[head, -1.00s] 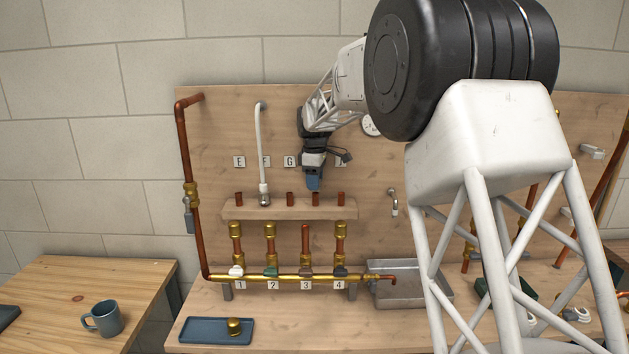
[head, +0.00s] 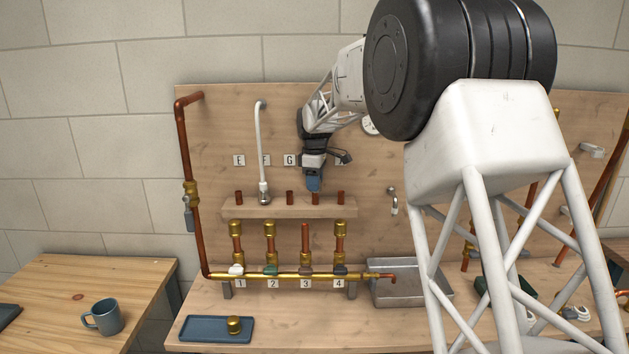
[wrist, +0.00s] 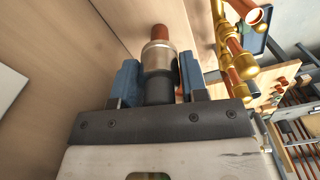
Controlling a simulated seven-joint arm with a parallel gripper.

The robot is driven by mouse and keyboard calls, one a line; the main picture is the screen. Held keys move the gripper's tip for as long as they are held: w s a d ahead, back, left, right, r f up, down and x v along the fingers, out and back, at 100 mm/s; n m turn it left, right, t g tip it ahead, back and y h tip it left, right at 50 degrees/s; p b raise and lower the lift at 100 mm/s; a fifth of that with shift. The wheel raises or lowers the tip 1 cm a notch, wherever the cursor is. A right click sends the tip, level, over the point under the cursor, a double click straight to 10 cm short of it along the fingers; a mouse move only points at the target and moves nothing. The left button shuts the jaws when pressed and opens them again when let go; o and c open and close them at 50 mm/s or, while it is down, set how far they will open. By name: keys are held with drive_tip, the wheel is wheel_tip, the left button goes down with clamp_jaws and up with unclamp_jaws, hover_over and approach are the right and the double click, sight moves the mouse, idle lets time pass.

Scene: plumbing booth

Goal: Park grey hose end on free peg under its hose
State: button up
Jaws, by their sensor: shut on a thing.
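My gripper (head: 313,184) is shut on the grey hose end, with its blue fingers (wrist: 158,82) on either side of it in the wrist view. The hose end (wrist: 157,58) has a dark grey body and a pale metal collar. A copper peg (wrist: 160,32) is in line with the collar's far end; I cannot tell how far the collar is over it. In the head view my gripper is just above a peg (head: 315,199) on the wooden shelf (head: 290,209), and hides the hose end and the label behind it.
A white hose (head: 262,140) stands on the peg below label F. Bare pegs (head: 238,198) (head: 290,199) (head: 341,198) stand on the same shelf. Brass valves and a pipe (head: 290,276) run below it. A metal basin (head: 398,294) and blue tray (head: 205,330) are on the bench.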

drive_tip(key=shift+f, duration=2)
idle(0.4)
drive_tip(key=o, duration=1)
drive_tip(key=shift+r, duration=0.2)
drive_tip(key=shift+r, duration=3.75)
drive_tip(key=shift+r, duration=0.1)
drive_tip(key=shift+r, duration=2.9)
